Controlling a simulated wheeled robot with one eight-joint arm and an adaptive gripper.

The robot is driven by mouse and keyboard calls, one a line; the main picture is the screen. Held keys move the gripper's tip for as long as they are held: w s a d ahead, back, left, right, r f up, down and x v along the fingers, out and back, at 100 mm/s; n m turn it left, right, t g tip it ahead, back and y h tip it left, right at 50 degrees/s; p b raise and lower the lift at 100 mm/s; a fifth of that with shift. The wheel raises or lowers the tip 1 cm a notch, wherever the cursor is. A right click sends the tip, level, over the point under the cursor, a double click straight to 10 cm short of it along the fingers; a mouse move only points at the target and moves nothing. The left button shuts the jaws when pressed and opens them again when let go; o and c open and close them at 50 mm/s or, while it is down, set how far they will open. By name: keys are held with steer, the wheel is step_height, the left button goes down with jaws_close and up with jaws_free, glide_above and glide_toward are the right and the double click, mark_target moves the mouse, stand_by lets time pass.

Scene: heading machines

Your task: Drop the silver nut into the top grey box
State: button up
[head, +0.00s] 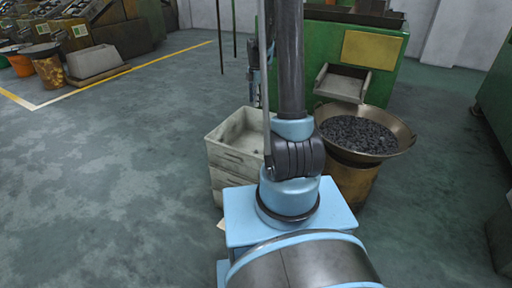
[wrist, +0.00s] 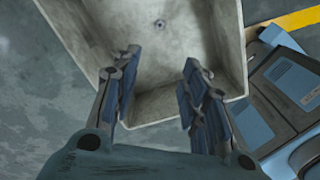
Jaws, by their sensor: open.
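The silver nut (wrist: 159,23) looks like a small ring lying on the floor of the top grey box (wrist: 229,45) in the wrist view. In the head view the top grey box (head: 222,152) stands on a stack of grey boxes, left of my arm. My gripper (wrist: 161,58) is open and empty above the box, its two fingers apart. The nut is beyond the fingertips, clear of them. In the head view my arm hides part of the box, and I cannot make out the nut for certain there.
A wide metal pan of dark pieces (head: 357,135) stands on a rusty drum (head: 352,182) right of my arm. A green machine (head: 380,68) with a chute (head: 341,84) is behind it. Open floor (head: 110,175) lies to the left.

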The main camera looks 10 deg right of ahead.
steer(key=shift+r, duration=1.7)
steer(key=shift+r, duration=0.1)
